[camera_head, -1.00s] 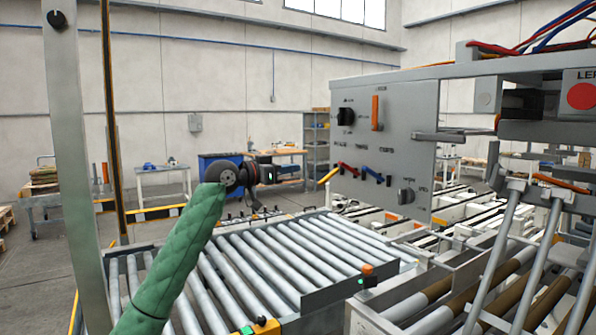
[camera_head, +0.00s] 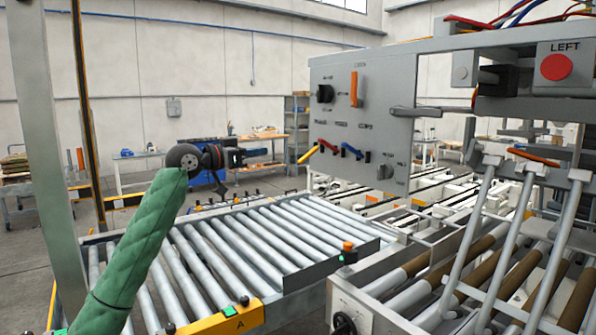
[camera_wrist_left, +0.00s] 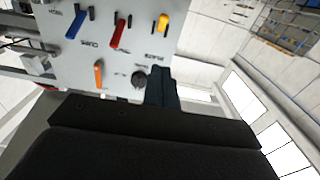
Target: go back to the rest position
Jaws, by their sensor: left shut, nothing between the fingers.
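My left arm, in a green quilted sleeve, rises from the lower left of the head view. Its dark left gripper (camera_head: 262,153) points right and is held in the air above the far side of the roller conveyor (camera_head: 262,235). It is shut and empty, and looks clear of the grey control panel (camera_head: 355,120) to its right. In the left wrist view, the dark shut fingers (camera_wrist_left: 161,88) show against the panel (camera_wrist_left: 110,62), with blue, red, yellow and orange levers around them. My right gripper is in neither view.
The machine frame with a red button (camera_head: 557,67) and slanted grey bars fills the right side. A grey post (camera_head: 42,150) stands at the left, close to my sleeve. Work tables and shelves (camera_head: 297,120) stand far behind. Open air lies between gripper and panel.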

